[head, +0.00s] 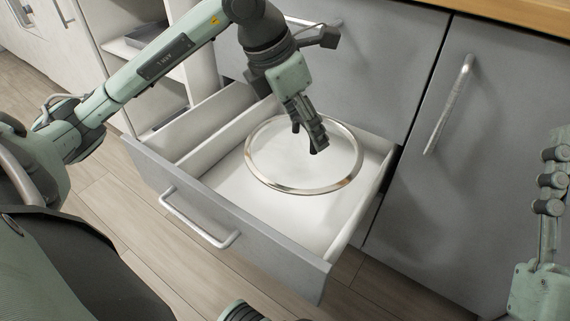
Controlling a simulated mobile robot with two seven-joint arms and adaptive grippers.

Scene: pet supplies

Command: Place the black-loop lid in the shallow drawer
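A round clear lid (270,178) with a shiny metal rim is inside the pulled-out shallow drawer (240,247), in the wider compartment right of the divider. I cannot tell whether it rests on the drawer floor or hangs slightly above it. My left gripper (312,140) reaches down from above over the lid's middle, fingers at its centre. A small dark part shows at the fingertips; the lid's black loop is mostly hidden there, and I cannot tell whether the fingers grip it. My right gripper (550,185) is partly in view at the right edge, away from the drawer, apparently empty.
The drawer's metal handle (200,220) faces the front. A narrow compartment (195,125) lies left of the divider. A grey cabinet door (480,150) with an upright handle stands to the right. Open shelves (150,55) stand behind on the left. Wood floor lies below.

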